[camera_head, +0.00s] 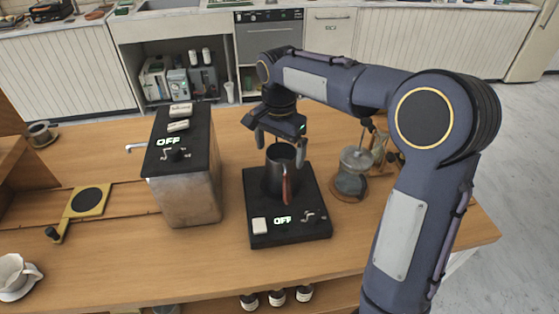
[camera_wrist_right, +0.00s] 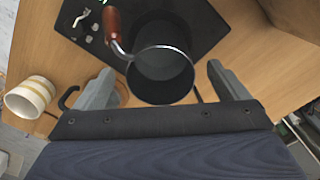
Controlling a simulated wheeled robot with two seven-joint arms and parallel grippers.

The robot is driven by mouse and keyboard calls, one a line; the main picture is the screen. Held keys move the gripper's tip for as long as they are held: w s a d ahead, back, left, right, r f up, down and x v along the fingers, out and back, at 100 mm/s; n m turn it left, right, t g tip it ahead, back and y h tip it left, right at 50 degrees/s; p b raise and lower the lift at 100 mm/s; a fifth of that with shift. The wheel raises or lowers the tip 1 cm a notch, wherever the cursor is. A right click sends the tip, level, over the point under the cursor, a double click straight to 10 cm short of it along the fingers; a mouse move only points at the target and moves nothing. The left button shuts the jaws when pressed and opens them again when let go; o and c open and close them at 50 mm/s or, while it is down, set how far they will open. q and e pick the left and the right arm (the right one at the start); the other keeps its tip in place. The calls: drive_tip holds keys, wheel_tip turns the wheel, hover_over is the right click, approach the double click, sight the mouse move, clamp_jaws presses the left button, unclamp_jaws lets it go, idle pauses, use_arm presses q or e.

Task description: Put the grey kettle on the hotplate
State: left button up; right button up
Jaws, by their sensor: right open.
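The grey kettle (camera_head: 279,171), a dark open-topped pot with a red-brown handle, stands upright on the black hotplate (camera_head: 257,203). The hotplate's front shows a lit OFF sign, a white button and a knob. My right gripper (camera_head: 280,146) is open just above and behind the kettle. In the right wrist view, the kettle (camera_wrist_right: 163,75) shows between the two spread fingers of the gripper (camera_wrist_right: 160,72), with its handle pointing away from the gripper. The hotplate (camera_wrist_right: 206,25) lies beneath it. I see no finger closed on the kettle. My left gripper is not in view.
A metal machine (camera_head: 186,196) with an OFF sign stands left of the hotplate. A glass jug (camera_head: 351,181) stands to the right, near my right arm. A striped cup (camera_wrist_right: 30,97) shows in the right wrist view.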

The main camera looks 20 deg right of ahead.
wheel_tip(320, 180, up, 6)
drive_tip(key=s+d+n+t+y, duration=0.2)
drive_tip(key=s+n, duration=0.3)
drive_tip(key=s, duration=0.8)
drive_tip(key=s+a+f+n+t+y, duration=0.1)
drive_tip(key=s+a+f+n+t, duration=0.2)
drive_tip(key=s+f, duration=0.4)
drive_tip(key=s+a+n, duration=0.1)
drive_tip(key=s+n, duration=0.1)
drive_tip(key=s, duration=0.3)
drive_tip(key=shift+a+f+t+y, duration=0.2)
drive_tip(key=shift+f+t+y, duration=0.1)
drive_tip(key=shift+f+y, duration=0.1)
drive_tip(key=shift+r, duration=0.1)
idle(0.6)
